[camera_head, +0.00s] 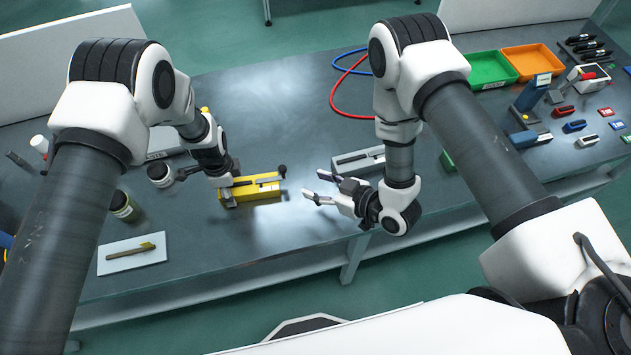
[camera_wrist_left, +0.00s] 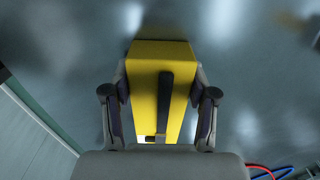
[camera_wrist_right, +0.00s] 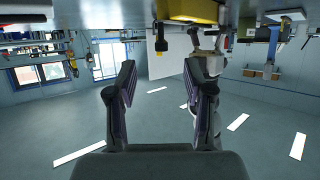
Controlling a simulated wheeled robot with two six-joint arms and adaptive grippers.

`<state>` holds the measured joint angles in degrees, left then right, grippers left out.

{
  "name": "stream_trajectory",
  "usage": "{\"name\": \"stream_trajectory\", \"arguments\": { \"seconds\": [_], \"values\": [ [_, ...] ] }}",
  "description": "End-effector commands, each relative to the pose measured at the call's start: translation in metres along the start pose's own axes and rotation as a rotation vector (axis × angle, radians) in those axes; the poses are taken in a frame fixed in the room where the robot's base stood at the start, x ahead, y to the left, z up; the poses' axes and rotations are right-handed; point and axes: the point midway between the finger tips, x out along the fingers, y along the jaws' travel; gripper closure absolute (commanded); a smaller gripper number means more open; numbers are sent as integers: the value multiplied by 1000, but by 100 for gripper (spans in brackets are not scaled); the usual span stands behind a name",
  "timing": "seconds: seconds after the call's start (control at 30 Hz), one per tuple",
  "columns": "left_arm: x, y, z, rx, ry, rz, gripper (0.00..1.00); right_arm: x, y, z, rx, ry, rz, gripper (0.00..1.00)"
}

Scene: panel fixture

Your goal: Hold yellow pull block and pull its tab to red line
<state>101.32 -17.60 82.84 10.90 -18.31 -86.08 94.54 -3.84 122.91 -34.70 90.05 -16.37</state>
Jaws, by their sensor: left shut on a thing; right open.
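The yellow pull block (camera_head: 262,187) lies on the dark table in the head view, with a dark strip on top and a dark knob-ended tab (camera_head: 283,170) at its right end. My left gripper (camera_head: 228,190) is shut on the block's left part. In the left wrist view the yellow block (camera_wrist_left: 147,75) sits between both fingers. My right gripper (camera_head: 312,187) is open and empty, right of the block and apart from the tab. In the right wrist view the yellow block (camera_wrist_right: 187,9) shows at the top, beyond the open fingers (camera_wrist_right: 160,85). I cannot make out a red line.
A grey fixture (camera_head: 350,162) stands just behind my right gripper. A dark jar (camera_head: 122,205) and a white card with a olive tool (camera_head: 130,252) are at the left. Green (camera_head: 490,70) and orange (camera_head: 532,62) trays are at the back right. Table in front of the block is clear.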

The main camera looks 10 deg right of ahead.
Motion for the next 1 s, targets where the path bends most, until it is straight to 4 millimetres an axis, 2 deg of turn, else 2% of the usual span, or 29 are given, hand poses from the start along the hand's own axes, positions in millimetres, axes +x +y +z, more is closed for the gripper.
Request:
{"name": "stream_trajectory", "arguments": {
  "seconds": [0.17, 0.5, 0.6, 0.73, 0.97, 1.0],
  "values": [
    [0, 0, 0, 0, 0, -1, 93, 15, -2, -2, -12, 14, -5, 48],
    [0, 0, 0, 0, 0, -1, 93, 90, -2, -4, -10, 15, -4, 48],
    [0, 0, 0, 0, 0, -1, 93, 106, -2, -3, -9, 14, -2, 48],
    [0, 0, 0, 0, 0, -1, 93, 117, -2, -3, -7, 12, -2, 48],
    [0, 0, 0, 0, 0, -1, 93, 119, -1, -3, -7, 11, -2, 48],
    [0, 0, 0, 0, 0, -1, 93, 118, -1, -3, -7, 11, -2, 52]
  ]
}}
